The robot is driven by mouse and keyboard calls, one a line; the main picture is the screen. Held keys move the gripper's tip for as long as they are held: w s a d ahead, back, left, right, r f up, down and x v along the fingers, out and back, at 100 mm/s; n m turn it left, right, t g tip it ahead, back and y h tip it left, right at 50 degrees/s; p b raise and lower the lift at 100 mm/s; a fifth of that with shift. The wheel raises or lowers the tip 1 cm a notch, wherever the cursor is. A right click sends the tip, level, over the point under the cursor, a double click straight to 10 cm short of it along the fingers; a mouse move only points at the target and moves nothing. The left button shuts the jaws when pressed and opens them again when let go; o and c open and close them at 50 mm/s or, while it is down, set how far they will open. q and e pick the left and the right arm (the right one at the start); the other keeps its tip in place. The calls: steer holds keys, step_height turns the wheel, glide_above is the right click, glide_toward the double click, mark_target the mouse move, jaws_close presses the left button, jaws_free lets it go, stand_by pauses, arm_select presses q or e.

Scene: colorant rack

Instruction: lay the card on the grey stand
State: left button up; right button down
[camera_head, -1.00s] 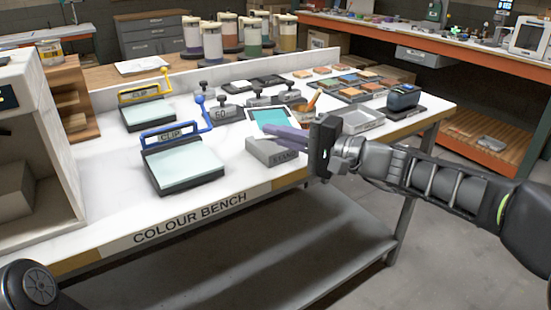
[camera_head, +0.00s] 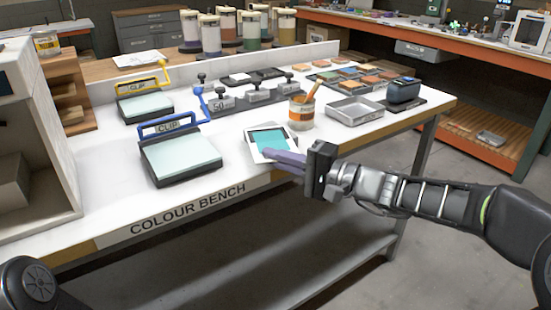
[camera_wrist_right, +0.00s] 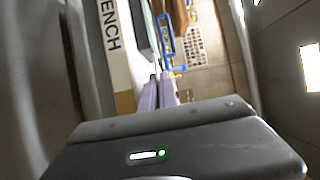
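The card (camera_head: 254,146), white-framed with a teal face, is at the front right edge of the bench. My right gripper (camera_head: 268,154) is at its lower right side, its pale purple fingers shut on the card's edge. Whether the card touches the stand cannot be told. My left gripper is not in view.
A blue clip scale (camera_head: 180,158) and a yellow one (camera_head: 145,106) stand left of the card. An orange-labelled cup (camera_head: 301,114) is just behind it, with a grey tray (camera_head: 355,111) to the right. Several grey weights (camera_head: 218,101) stand behind.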

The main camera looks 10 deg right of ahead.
steer(key=shift+f+b, duration=0.2)
steer(key=shift+b, duration=0.1)
steer(key=c, duration=1.6)
jaws_free()
steer(key=shift+r, duration=0.1)
steer(key=shift+c, duration=0.2)
steer(key=shift+r, duration=0.1)
steer(key=shift+r+p, duration=0.2)
steer(key=shift+p, duration=0.25)
steer(key=v, duration=1.2)
steer(key=shift+f, duration=0.2)
